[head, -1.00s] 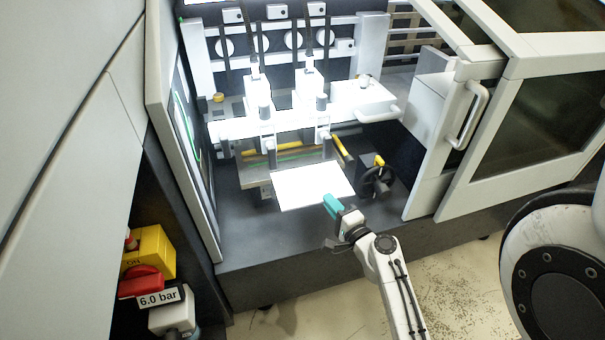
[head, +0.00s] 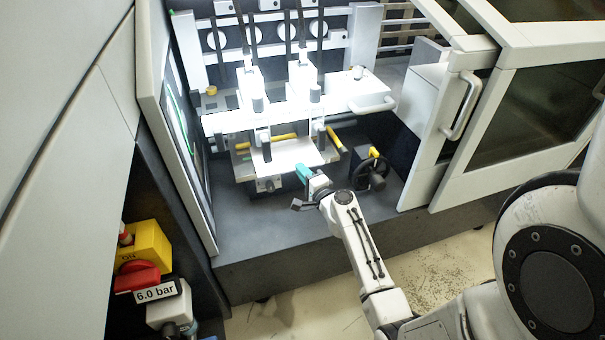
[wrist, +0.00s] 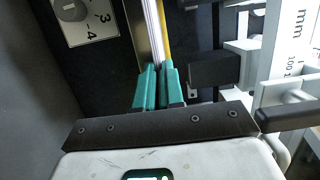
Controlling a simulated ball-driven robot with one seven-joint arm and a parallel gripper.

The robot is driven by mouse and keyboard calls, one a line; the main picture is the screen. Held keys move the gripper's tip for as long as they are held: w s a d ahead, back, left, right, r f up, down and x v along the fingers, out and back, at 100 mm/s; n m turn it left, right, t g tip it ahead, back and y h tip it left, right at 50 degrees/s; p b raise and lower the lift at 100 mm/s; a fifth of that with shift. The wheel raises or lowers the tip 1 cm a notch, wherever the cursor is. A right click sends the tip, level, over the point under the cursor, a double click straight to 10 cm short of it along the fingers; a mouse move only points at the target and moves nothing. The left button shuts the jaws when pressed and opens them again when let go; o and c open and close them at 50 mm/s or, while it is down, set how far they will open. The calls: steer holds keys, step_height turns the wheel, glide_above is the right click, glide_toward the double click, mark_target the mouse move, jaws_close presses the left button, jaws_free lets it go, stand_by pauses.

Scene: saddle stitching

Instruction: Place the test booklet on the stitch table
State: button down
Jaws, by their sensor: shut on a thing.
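The white test booklet (head: 292,154) is in the head view, below the stitching heads and over the stitch table (head: 243,169). It covers most of the table. I cannot tell whether it touches the table. My gripper (head: 303,173), with teal fingers, is at the booklet's front edge. In the wrist view the gripper (wrist: 159,88) is shut on the booklet (wrist: 153,30), which shows edge-on as a thin white strip running away between the fingers. The part between the fingertips is hidden.
Two stitching heads (head: 303,78) hang just above and behind the booklet. A black handwheel (head: 376,170) stands to the right. A screen panel (head: 182,130) is on the left and an opened guard door (head: 520,120) on the right. The dark ledge (head: 250,222) in front is clear.

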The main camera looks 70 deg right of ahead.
steer(key=shift+f, duration=0.1)
steer(key=c, duration=1.3)
jaws_free()
steer(key=shift+o, duration=0.2)
